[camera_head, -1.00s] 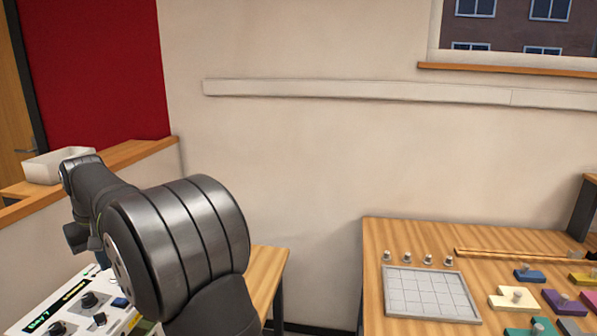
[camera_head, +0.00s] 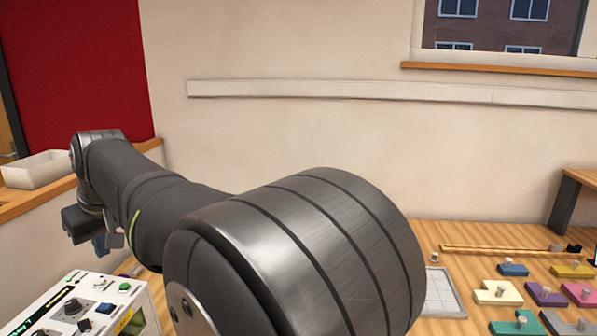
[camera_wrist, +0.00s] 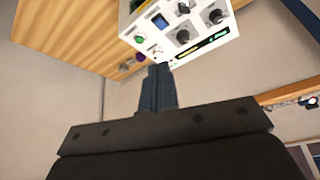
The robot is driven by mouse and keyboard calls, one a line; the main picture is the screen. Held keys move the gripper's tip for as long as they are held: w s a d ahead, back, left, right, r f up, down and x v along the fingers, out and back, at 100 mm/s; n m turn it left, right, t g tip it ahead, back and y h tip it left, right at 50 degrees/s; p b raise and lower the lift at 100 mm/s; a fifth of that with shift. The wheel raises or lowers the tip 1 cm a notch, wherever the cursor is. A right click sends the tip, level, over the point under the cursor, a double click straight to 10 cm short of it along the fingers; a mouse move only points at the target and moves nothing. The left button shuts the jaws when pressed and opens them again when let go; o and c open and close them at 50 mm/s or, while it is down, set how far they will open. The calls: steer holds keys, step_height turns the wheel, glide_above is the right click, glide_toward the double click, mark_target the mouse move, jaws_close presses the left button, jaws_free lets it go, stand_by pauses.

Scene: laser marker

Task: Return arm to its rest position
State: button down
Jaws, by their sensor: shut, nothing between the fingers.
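My gripper (camera_head: 100,245) hangs at the far end of my raised arm, at the left of the head view, above and behind the white control box (camera_head: 62,312). It is small and partly in shadow there. In the wrist view its dark blue fingers (camera_wrist: 155,88) are together with nothing between them. Beyond the fingertips, the control box (camera_wrist: 195,32) shows its knobs, a green button and a lit display, upside down. My large arm joint fills the lower middle of the head view and hides part of the table.
A white tray (camera_head: 36,168) stands on a wooden ledge at the left. On the wooden table (camera_head: 470,236) at the right lie a grid plate (camera_head: 443,290) and several coloured blocks with pegs.

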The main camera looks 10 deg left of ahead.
steer(key=shift+s+d+r+y, duration=0.25)
steer(key=shift+d+r, duration=0.15)
steer(key=shift+d, duration=0.15)
steer(key=shift+s+d+r+y, duration=0.15)
steer(key=shift+s+d+r, duration=0.15)
steer(key=shift+d, duration=0.25)
